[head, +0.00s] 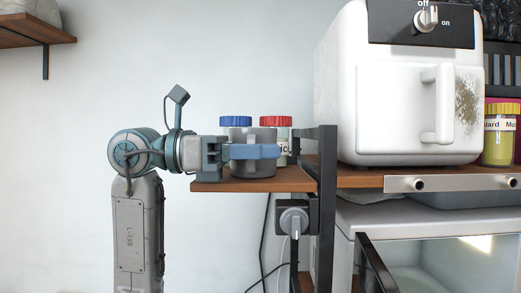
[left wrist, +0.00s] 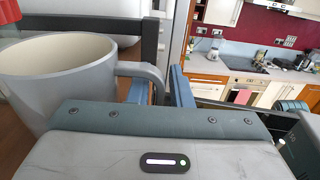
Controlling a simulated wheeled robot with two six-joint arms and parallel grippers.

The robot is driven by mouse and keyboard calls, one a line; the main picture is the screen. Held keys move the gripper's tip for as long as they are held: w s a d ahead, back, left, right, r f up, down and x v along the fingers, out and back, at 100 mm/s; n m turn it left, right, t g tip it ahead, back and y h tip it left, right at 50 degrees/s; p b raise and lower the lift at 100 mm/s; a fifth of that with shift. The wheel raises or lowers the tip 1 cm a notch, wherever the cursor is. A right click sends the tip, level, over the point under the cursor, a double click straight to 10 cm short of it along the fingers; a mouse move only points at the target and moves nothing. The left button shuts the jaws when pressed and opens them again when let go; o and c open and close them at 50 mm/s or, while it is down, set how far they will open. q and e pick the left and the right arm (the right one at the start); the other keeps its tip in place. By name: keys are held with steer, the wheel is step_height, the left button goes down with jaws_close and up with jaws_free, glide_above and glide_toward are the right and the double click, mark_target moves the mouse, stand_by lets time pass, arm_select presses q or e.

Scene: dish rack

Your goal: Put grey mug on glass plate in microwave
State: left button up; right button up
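The grey mug (head: 238,168) is upright at the small wooden side shelf; I cannot tell whether it touches the board. My left gripper (head: 257,152) reaches in from the left, with a blue finger across the mug's near side. In the left wrist view the mug (left wrist: 52,85) is at the left. Its handle passes between the close-set blue fingers (left wrist: 160,92), which look shut on it. The microwave (head: 345,222) is at the lower right, its dark-framed door (head: 374,268) swung open and its inside lit. I cannot make out the glass plate. My right gripper is out of view.
A blue-lidded jar (head: 236,122) and a red-lidded jar (head: 276,122) stand behind the mug. A black shelf post (head: 327,205) rises between the side shelf (head: 290,181) and microwave. A white air fryer (head: 395,110) and mustard jar (head: 499,140) stand above.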

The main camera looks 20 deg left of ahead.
arm_select(q)
steer(key=shift+o, duration=0.7)
steer(key=shift+s+d, duration=0.1)
